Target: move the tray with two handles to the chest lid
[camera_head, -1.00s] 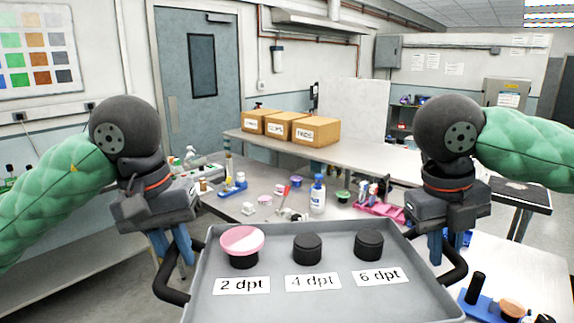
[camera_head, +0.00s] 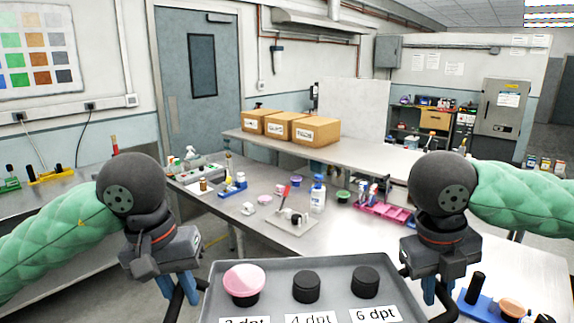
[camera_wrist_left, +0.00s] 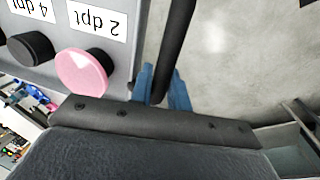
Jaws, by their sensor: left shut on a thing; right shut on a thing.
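The grey tray (camera_head: 272,277) is in front of me at the bottom of the head view, its near part cut off. It carries a pink-topped black knob (camera_head: 244,281) and two black knobs (camera_head: 306,287) (camera_head: 365,282), each behind a white "dpt" label. My left gripper (camera_head: 176,290) is shut on the tray's left handle; the left wrist view shows its blue fingers (camera_wrist_left: 161,88) on either side of the black handle bar (camera_wrist_left: 177,40). My right gripper (camera_head: 438,291) is shut at the tray's right side, on that handle. I cannot make out the chest lid.
A long metal bench (camera_head: 262,190) stands beyond the tray with bottles, a pink rack (camera_head: 383,214) and small parts. Cardboard boxes (camera_head: 315,131) sit on a farther bench. A blue block with a black knob (camera_head: 478,288) is at the lower right. Grey floor shows at left.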

